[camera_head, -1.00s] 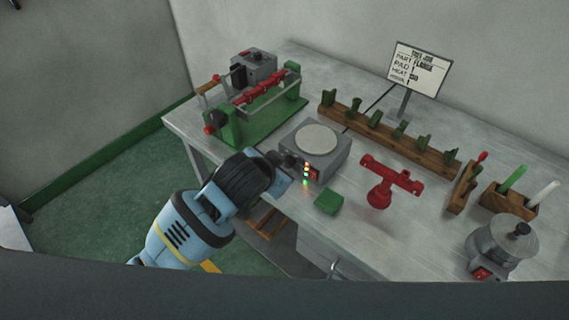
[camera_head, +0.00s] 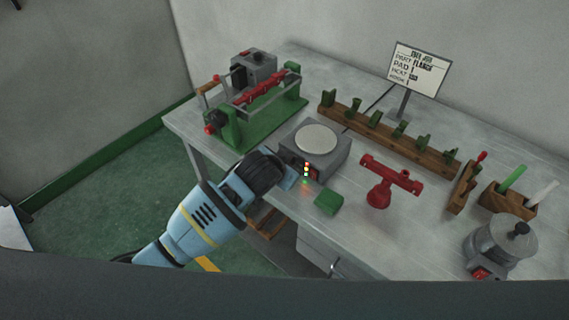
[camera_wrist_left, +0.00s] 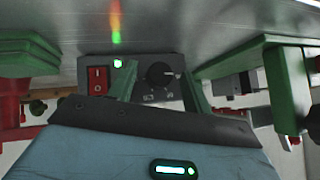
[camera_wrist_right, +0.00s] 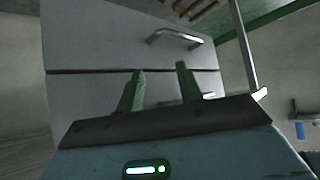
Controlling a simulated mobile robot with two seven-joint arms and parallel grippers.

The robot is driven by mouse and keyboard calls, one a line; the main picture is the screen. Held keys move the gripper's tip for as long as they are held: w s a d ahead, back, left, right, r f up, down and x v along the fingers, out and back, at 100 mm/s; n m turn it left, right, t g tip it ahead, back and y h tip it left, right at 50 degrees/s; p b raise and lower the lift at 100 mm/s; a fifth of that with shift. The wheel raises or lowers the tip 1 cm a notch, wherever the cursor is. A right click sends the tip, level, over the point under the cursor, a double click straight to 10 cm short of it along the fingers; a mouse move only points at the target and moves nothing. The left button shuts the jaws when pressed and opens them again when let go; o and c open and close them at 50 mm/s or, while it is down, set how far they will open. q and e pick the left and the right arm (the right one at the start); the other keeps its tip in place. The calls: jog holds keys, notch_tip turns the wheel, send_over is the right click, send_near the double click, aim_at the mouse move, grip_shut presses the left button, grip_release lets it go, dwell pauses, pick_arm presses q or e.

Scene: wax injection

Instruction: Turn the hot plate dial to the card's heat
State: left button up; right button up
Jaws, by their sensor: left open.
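The hot plate (camera_head: 325,165) is a grey box with a pale round top (camera_head: 317,138). Its front shows in the left wrist view, with a red switch (camera_wrist_left: 97,79), a lit green lamp (camera_wrist_left: 118,63) and a black dial (camera_wrist_left: 158,75) with a pale pointer mark. My left gripper (camera_wrist_left: 162,88) is open, its two green fingers on either side of the dial and apart from each other; I cannot tell whether they touch it. The card (camera_head: 417,69) stands behind; its heat line is too small to read surely. My right gripper (camera_wrist_right: 160,75) is open and empty.
A green pad (camera_head: 328,202) lies before the hot plate, with a red stand (camera_head: 379,190) to its right. A green machine (camera_head: 262,121) stands at left, a wooden rack (camera_head: 385,140) behind, and a grey pot (camera_head: 498,247) at right. Drawers (camera_wrist_right: 115,40) face my right gripper.

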pick_arm(q)
jog(key=c, duration=1)
jog(key=shift+s+d+f+m+t+y, duration=0.1)
jog(key=shift+m+t+y, duration=0.3)
jog(key=shift+t+y, duration=0.15)
jog(key=shift+s+d+f+m+t+y, duration=0.1)
jog(key=shift+m+t+y, duration=0.35)
jog(key=shift+y, duration=0.1)
jog(key=shift+d+f+m+t+y, duration=0.1)
jog(key=shift+m+t+y, duration=0.55)
jog(key=shift+t+y, duration=0.2)
jog(key=o, duration=1)
